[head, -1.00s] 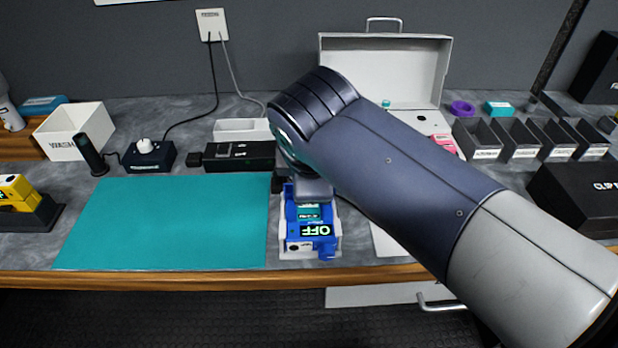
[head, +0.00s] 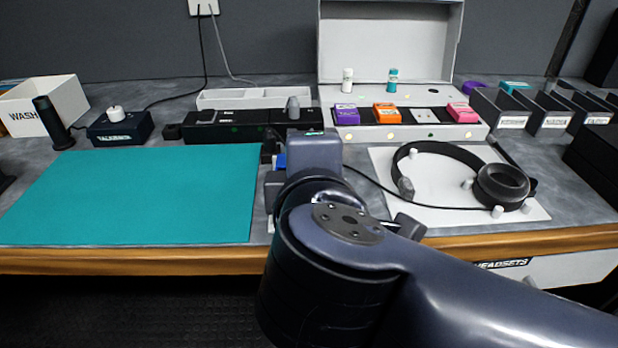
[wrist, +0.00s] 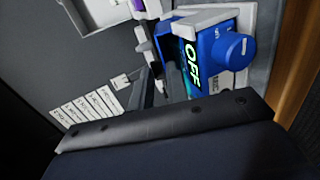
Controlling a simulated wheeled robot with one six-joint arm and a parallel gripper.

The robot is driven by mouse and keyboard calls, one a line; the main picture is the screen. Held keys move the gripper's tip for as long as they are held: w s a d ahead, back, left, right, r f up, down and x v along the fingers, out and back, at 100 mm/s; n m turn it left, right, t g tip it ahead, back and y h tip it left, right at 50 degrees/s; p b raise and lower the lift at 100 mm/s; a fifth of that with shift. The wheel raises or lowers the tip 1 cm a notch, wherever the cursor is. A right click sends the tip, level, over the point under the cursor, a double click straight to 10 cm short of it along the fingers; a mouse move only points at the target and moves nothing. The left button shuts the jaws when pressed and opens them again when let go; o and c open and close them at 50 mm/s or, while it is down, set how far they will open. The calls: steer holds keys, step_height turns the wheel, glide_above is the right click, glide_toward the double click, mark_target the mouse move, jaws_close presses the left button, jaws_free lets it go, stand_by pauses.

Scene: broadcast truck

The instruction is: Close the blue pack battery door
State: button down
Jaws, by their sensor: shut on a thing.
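The blue pack (wrist: 218,50) shows in the wrist view with its lit OFF display and a round blue knob. It sits in a pale grey holder. A darker blue flap-like part, perhaps the battery door (wrist: 172,48), shows at its left side; how far it stands open I cannot tell. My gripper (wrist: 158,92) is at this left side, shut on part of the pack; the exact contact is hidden. In the head view my wrist hides most of the pack, and only a blue sliver (head: 281,161) shows.
A teal mat (head: 130,198) lies clear to the left. A black charger strip (head: 235,128) and white tray (head: 252,98) stand behind. A headset (head: 505,186) lies on a white board to the right, near a white case (head: 390,45) with coloured packs.

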steer(key=shift+s+f+t+b, duration=0.15)
steer(key=shift+f+t+b, duration=0.3)
steer(key=shift+b, duration=0.35)
steer(key=shift+r, duration=0.1)
steer(key=c, duration=1.4)
jaws_free()
steer(key=shift+c, duration=0.2)
